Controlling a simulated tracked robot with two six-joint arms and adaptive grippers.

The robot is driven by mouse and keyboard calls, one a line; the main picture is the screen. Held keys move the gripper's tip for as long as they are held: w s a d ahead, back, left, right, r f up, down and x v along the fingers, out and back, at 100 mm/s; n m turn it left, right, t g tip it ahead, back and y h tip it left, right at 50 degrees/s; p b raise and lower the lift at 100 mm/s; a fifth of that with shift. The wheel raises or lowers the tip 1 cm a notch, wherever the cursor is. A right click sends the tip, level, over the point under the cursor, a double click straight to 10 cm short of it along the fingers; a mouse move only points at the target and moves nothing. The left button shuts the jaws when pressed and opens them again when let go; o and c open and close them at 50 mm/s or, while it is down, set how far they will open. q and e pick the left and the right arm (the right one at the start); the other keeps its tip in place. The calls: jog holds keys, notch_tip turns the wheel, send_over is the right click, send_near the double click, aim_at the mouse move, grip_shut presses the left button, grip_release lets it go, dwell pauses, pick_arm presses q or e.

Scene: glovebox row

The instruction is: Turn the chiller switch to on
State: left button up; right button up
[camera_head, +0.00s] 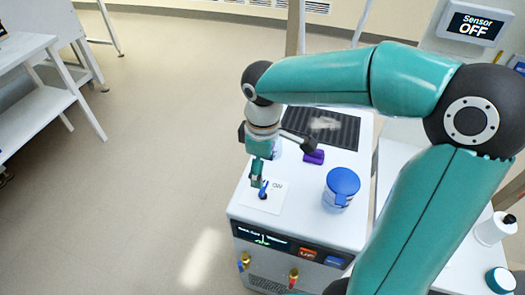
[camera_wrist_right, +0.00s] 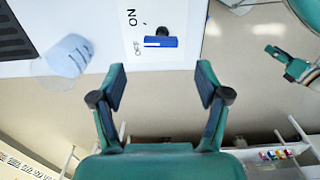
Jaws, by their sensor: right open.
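The chiller (camera_head: 320,222) is a white box with a dark display on its front. On its top is a white label plate (camera_head: 272,207) bearing the switch (camera_head: 264,188), a blue bar with a dark part beside it. In the right wrist view the switch (camera_wrist_right: 160,42) lies level with the OFF word, while ON is farther up the plate. My right gripper (camera_head: 257,182) is open and empty, beside and partly in front of the switch. In its wrist view the switch lies beyond the fingertips (camera_wrist_right: 160,85), not between them. My left gripper (camera_wrist_right: 288,63) shows only small there.
Coloured valves (camera_head: 293,275) stick out in front. A sensor box (camera_head: 475,25) reads OFF. Floor (camera_head: 150,170) to the left is clear.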

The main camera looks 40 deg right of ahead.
notch_tip(320, 180, up, 5)
jog(key=shift+r, duration=0.15)
